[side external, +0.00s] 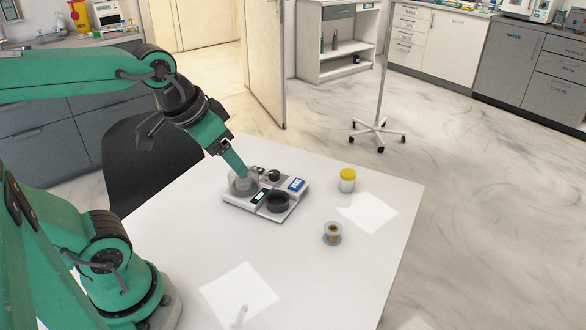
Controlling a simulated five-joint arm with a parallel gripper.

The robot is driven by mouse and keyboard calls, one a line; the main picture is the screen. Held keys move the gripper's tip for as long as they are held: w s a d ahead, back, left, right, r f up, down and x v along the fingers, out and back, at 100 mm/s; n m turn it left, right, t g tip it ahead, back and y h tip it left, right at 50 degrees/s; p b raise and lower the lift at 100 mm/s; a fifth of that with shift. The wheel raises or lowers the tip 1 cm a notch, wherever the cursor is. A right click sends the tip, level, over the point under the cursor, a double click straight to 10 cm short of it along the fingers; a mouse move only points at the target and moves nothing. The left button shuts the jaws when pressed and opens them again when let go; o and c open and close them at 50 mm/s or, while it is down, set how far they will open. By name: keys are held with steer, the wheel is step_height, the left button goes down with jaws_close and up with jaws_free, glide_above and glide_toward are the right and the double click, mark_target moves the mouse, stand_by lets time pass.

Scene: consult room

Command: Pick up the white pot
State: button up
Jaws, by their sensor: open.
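A small white pot (347,184) with a yellow lid stands upright on the white table, right of the grey tray-like device. My gripper (225,152) is left of the pot and apart from it, pointing down over the device's left end. Its jaws are open, and I see nothing held between them. The green fingertip is close to a pale, see-through cup (239,186) on the device; I cannot tell whether they touch.
The device (257,212) also carries a dark round dish (278,202) and a blue-labelled block (296,185). A small spool-like item (332,234) stands in front of the pot.

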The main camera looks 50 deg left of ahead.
steer(key=w+r+g, duration=0.2)
steer(key=w+r, duration=0.1)
steer(key=w, duration=0.9)
steer(key=m+g, duration=0.1)
steer(key=g, duration=0.2)
glide_above(348, 172)
step_height(348, 172, down, 20)
steer(key=shift+s+d+f, duration=0.1)
steer(key=shift+s, duration=0.05)
steer(key=shift+f, duration=0.3)
steer(key=shift+f, duration=3.9)
steer(key=c, duration=1)
